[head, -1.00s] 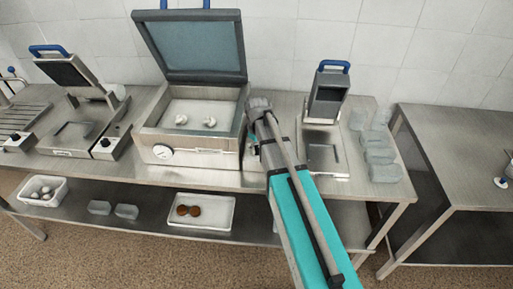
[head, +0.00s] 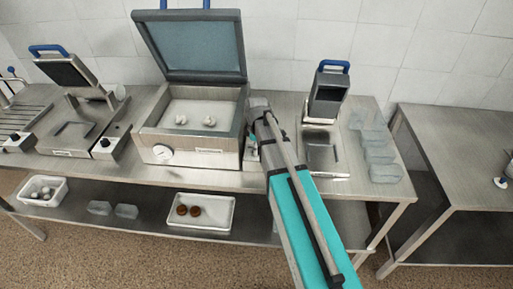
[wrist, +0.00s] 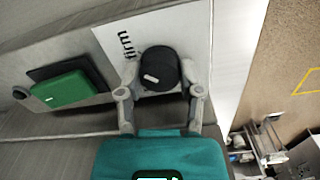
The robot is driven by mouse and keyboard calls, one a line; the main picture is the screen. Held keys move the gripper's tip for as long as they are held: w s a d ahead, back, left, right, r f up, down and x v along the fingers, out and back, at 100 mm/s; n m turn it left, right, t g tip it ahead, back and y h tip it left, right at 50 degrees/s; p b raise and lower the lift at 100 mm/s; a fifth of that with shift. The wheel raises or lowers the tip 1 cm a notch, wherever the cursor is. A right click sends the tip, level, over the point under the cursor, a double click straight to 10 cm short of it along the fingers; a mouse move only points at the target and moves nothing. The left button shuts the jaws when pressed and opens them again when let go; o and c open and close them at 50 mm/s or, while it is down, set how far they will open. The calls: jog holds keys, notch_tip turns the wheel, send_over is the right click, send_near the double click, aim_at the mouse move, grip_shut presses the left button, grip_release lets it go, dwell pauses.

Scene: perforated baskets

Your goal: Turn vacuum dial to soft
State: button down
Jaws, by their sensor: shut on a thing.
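The black round dial (wrist: 160,68) with a short white mark sits on a white label plate (wrist: 112,35) in the wrist view. The word "firm" shows on the plate left of the dial, and the white mark lies on the dial's left side. No "soft" word is visible. My gripper (wrist: 160,82) is shut on the dial, one finger on each side. In the head view my gripper (head: 259,112) is at the right side of the open vacuum machine (head: 188,141), and my arm hides the dial there.
A green switch (wrist: 62,92) is left of the dial. A white gauge (head: 163,153) is on the machine's front, and two pale pieces lie in its chamber. A smaller press (head: 326,105) and several clear packs (head: 377,155) stand to the right on the steel table (head: 365,190).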

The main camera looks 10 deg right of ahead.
jog(key=shift+c, duration=1.3)
grip_release()
jog(key=shift+m, duration=0.4)
